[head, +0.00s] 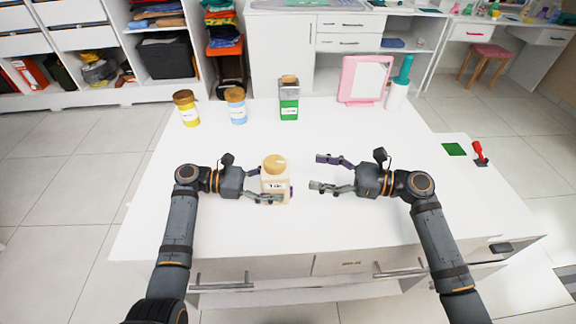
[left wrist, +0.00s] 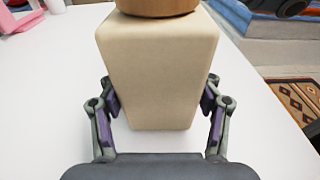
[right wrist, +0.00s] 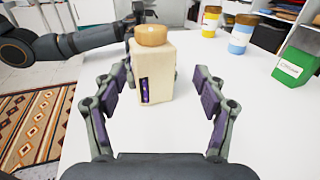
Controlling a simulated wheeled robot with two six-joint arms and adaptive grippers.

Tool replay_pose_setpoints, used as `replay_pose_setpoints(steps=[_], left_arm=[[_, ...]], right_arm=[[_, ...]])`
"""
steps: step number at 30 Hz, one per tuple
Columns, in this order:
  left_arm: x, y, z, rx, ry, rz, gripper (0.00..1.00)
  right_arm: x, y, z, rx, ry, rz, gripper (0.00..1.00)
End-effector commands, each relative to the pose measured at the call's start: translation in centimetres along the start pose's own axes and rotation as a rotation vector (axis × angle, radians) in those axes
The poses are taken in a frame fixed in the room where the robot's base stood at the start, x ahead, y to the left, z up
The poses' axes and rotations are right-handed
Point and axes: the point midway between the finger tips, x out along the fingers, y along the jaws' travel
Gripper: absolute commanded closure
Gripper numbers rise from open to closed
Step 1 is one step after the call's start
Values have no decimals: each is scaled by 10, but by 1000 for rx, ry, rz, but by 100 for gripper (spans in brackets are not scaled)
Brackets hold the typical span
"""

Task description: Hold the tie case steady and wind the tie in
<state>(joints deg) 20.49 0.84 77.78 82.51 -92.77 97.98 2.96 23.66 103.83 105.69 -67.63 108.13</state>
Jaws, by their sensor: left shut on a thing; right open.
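The tie case is a cream box (head: 272,187) with a "TIE" label and a round wooden knob (head: 275,165) on top. It stands upright on the white table. My left gripper (head: 268,188) is shut on its lower body, with a finger on each side, as the left wrist view (left wrist: 157,75) also shows. My right gripper (head: 316,172) is open and empty, to the right of the case and apart from it. In the right wrist view the case (right wrist: 165,70) sits ahead of the open fingers. A dark slot with purple tie fabric (right wrist: 146,90) shows in its side.
A yellow jar (head: 187,110), a blue jar (head: 237,108), a green-labelled container (head: 289,104), a pink-framed mirror (head: 365,80) and a teal-topped bottle (head: 398,90) stand along the back of the white table (head: 200,220). The table around the case is clear.

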Motion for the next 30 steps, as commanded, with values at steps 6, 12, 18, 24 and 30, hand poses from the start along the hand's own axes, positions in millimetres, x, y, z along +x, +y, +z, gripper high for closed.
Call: replay_pose_setpoints(steps=[6,12,18,24,30], left_arm=[[0,0,0,0,0,0,60],[0,0,0,-1,1,0,60],[0,0,0,-1,1,0,60],[0,0,0,-1,1,0,60],[0,0,0,-1,1,0,60]], right_arm=[[2,-22,14,-7,-24,234,28],[0,-22,20,-12,-35,319,28],[12,-18,20,-11,-38,321,28],[54,-4,22,-10,-40,320,28],[93,9,23,-10,-38,319,28]])
